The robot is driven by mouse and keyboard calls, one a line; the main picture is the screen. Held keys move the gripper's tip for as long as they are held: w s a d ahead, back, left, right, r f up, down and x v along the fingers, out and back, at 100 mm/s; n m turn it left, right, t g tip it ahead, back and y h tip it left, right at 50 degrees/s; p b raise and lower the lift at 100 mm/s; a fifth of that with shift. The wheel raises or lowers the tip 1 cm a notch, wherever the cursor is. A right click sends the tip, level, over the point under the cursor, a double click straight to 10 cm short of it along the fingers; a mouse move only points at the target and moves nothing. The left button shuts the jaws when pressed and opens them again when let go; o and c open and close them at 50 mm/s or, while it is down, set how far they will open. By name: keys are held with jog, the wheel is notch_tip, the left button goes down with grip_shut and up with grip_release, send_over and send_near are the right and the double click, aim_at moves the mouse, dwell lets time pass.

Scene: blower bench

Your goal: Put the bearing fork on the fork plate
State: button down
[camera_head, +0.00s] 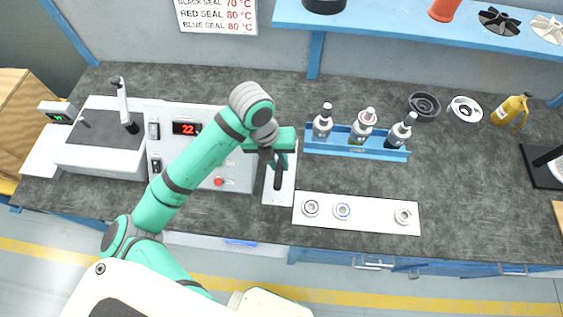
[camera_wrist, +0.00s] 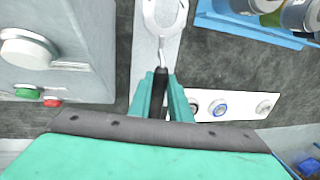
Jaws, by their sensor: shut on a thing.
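The bearing fork has a black handle (camera_head: 278,178) and a pale metal forked head (camera_wrist: 165,24), which shows at the top of the wrist view. My gripper (camera_head: 271,158) is shut on the black handle, which also shows between the green fingers (camera_wrist: 161,92) in the wrist view. The fork plate (camera_head: 276,199) is a narrow light strip on the bench, right of the control box. It also shows in the wrist view (camera_wrist: 144,55), below the fork. The fork is over the plate; I cannot tell whether it touches it. My gripper hides part of the plate's far end.
The control box (camera_head: 206,180) with a red display stands left of the plate. A blue rack (camera_head: 345,151) with bottles stands to the right. A white strip (camera_head: 371,218) with several bearings lies at the front right. The dark bench right of these is partly clear.

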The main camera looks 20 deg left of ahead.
aim_at(279, 167)
jog(key=f, duration=0.3)
jog(key=shift+w+f, duration=0.3)
jog(key=shift+s, duration=0.1)
jog(key=c, duration=1.6)
grip_release()
jog(key=shift+f, duration=0.1)
jog(key=shift+c, duration=0.2)
